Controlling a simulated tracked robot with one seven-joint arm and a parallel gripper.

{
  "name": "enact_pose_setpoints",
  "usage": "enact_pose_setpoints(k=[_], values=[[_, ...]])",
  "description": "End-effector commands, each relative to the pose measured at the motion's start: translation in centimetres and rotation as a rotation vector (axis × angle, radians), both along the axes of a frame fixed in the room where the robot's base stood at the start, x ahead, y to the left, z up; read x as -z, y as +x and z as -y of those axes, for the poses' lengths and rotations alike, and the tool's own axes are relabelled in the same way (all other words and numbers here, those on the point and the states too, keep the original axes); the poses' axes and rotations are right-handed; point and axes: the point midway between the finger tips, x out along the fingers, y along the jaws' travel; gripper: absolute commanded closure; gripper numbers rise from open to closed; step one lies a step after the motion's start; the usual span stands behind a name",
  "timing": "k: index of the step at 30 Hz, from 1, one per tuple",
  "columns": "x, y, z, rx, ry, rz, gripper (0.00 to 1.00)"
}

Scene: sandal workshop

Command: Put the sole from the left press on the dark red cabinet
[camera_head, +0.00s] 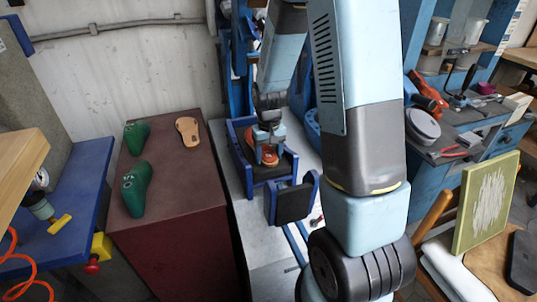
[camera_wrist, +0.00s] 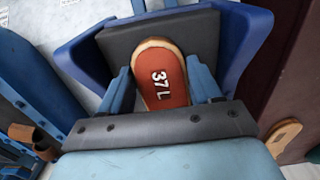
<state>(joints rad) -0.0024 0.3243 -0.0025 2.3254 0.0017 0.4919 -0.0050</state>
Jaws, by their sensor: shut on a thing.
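A red-orange sole marked "37 L" (camera_wrist: 163,92) with a tan rim lies on the dark pad of the left press (camera_head: 240,152), inside its blue frame. It also shows in the head view (camera_head: 268,155) under my gripper (camera_head: 267,135). In the wrist view my gripper (camera_wrist: 162,88) has one blue finger on each side of the sole and is shut on it. The dark red cabinet (camera_head: 180,245) stands just left of the press. Its top bears two green lasts (camera_head: 135,185) and a tan sole (camera_head: 188,131).
The front right of the cabinet top is bare. A blue bench (camera_head: 75,200) stands left of it. My arm hides much of the area right of the press. A cluttered blue workbench (camera_head: 470,140) and a framed green panel (camera_head: 485,205) are at the right.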

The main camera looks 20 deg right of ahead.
Motion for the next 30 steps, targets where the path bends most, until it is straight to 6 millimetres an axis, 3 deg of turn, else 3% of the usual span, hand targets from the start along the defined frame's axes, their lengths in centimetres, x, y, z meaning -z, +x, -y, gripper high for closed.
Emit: enact_pose_setpoints(k=[5, 30], values=[[0.0, 0.0, 0.0, 0.0, 0.0, 0.0, 0.64], [-1.6, 1.5, 0.0, 0.0, 0.0, 0.0, 0.64]])
